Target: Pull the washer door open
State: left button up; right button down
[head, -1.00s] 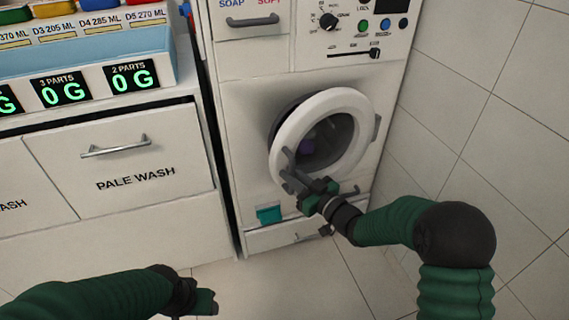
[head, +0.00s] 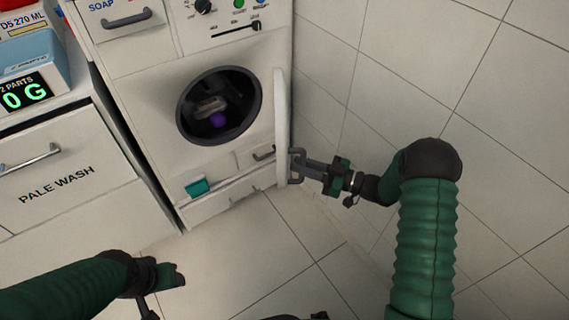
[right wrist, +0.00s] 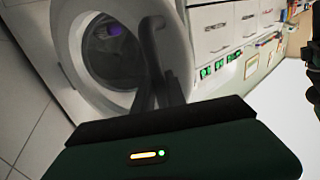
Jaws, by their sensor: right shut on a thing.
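The washer (head: 140,75) is white, with a dark round drum opening (head: 218,105) in its front. A purple item (head: 217,120) and a greyish shape lie inside. The round white washer door (head: 281,120) stands swung out to the right, seen nearly edge-on.
A tiled wall (head: 400,70) stands close on the right, near my right arm. The PALE WASH drawer (head: 65,165) and a counter with a green display are on the left. A teal piece (head: 197,187) sits low on the washer. The floor in front is clear.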

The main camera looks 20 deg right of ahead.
pick_arm(q)
jog(key=shift+r, duration=0.25)
pick_arm(e)
jog(key=d, duration=0.5)
jog(key=shift+w, duration=0.1)
jog(key=c, duration=1.4)
grip_release()
jog(key=shift+d, duration=0.1)
pick_arm(q)
jog(key=shift+d, duration=0.15)
pick_arm(e)
jog(key=shift+o, duration=0.2)
pick_arm(q)
jog(key=shift+r, duration=0.1)
jog(key=w+p+v, duration=0.1)
jog(key=p+v, duration=0.5)
jog(key=p, duration=0.1)
jog(key=shift+w+r, duration=0.15)
jog(key=shift+r, duration=0.45)
pick_arm(e)
jog(key=s+a+r, duration=0.2)
jog(key=s+a, duration=0.1)
jog(key=s, duration=0.4)
jog(key=s+a+r, duration=0.2)
jog(key=s+a, duration=0.1)
jog(key=s, duration=0.4)
jog(key=shift+s+a+r, duration=0.15)
jog(key=shift+s+r, duration=0.2)
jog(key=shift+r, duration=0.05)
